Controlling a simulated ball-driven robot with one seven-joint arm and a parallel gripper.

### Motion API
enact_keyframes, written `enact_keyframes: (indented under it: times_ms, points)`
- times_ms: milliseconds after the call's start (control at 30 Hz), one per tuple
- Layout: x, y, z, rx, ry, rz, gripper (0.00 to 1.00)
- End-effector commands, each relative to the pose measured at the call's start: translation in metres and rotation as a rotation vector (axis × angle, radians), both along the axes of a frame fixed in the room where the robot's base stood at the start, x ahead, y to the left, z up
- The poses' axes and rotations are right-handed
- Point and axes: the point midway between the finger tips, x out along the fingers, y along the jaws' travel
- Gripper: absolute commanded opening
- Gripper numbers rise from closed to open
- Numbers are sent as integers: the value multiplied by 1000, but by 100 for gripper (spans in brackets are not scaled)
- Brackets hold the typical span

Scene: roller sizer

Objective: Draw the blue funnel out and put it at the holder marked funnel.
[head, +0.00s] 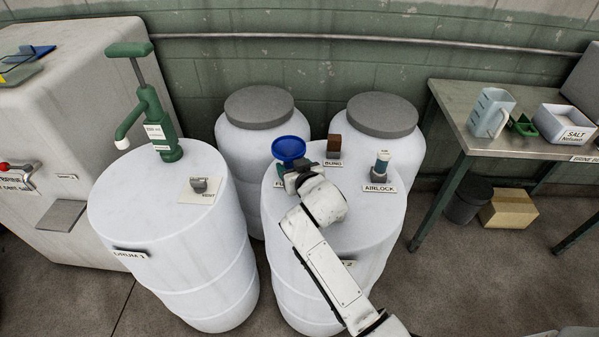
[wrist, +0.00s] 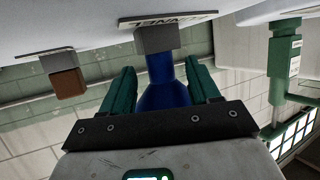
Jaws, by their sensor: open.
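The blue funnel (head: 289,148) stands wide end up on top of drum 2, and its lower part is hidden behind my gripper in the head view. In the wrist view, which is upside down, the funnel (wrist: 163,90) meets a grey holder block (wrist: 157,39) beside the plate marked FUNNEL (wrist: 172,19). The funnel's narrow end is at the block; how deep it sits cannot be seen. My gripper (wrist: 163,82) is open, with one green finger on each side of the funnel and a visible gap on both sides.
Close by on drum 2 (head: 300,285) stand a brown bung (head: 334,146) and the airlock (head: 381,166). Drum 1 (head: 180,270), with a green pump (head: 160,125), is to the left. Two more drums stand behind. A metal table (head: 460,108) is at the right.

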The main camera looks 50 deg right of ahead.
Motion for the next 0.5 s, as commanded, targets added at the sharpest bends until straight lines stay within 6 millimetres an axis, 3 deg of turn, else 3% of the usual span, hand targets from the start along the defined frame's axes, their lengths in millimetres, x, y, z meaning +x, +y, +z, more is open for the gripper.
enact_keyframes:
  times_ms: [500]
  points:
    - [-71, 37, 33, -3, -4, 1, 61]
